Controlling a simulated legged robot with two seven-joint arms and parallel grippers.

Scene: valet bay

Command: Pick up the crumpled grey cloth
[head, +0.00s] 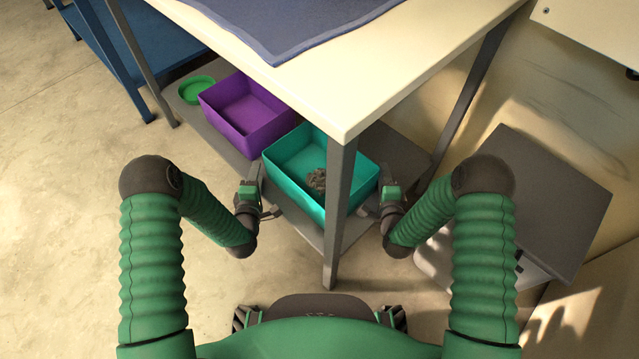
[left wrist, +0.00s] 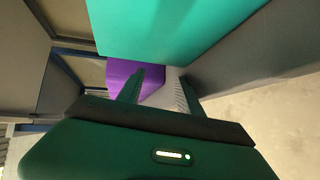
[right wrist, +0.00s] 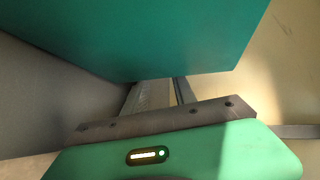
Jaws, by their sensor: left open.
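The crumpled grey cloth (head: 317,181) lies inside the teal bin (head: 289,151) on the low shelf, towards its near right side. My left gripper (head: 257,179) is open and empty beside the bin's left end. In the left wrist view its two fingers (left wrist: 160,92) stand apart below the teal wall (left wrist: 190,30). My right gripper (head: 388,176) is beside the bin's right end. In the right wrist view its fingers (right wrist: 168,94) partly disappear behind the teal wall (right wrist: 140,35), and their opening is unclear. The cloth is hidden in both wrist views.
A purple bin (head: 232,131) and a green round dish (head: 197,90) sit further left on the shelf. The white tabletop (head: 370,70) overhangs, with a grey leg (head: 339,215) in front of the teal bin. A dark-topped box (head: 535,190) stands at right.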

